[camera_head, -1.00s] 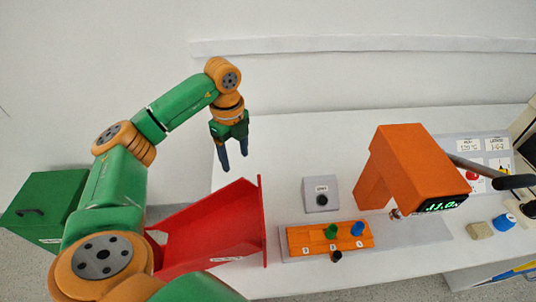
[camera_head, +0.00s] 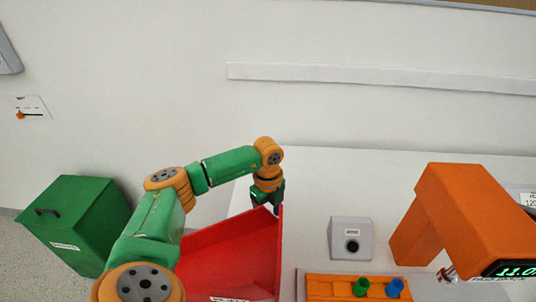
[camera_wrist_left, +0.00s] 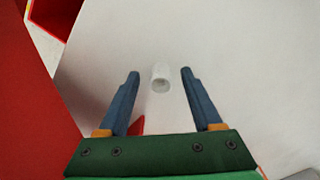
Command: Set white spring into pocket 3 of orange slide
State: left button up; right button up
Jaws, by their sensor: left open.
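A small white cylinder, which looks like the white spring (camera_wrist_left: 160,79), stands on the white table in the left wrist view. My left gripper (camera_wrist_left: 160,71) is open, with one blue finger on each side of the cylinder and a gap to both. In the head view my left gripper (camera_head: 274,209) is behind the red bin's upper edge, and the spring is not visible there. The orange slide (camera_head: 318,287) lies at the bottom edge, partly cut off. It carries a green knob-like part (camera_head: 361,286) and a blue one (camera_head: 395,287). Pocket numbers are not readable now. My right gripper is not in view.
The red bin (camera_head: 225,262) stands directly in front of my left gripper. A grey button box (camera_head: 350,239) is behind the slide, and an orange press-like machine (camera_head: 449,207) with a green display stands right. A green cabinet (camera_head: 75,222) is far left. The table's back is clear.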

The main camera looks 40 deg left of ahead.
pick_arm(q)
jog(key=shift+f, duration=0.15)
grip_shut()
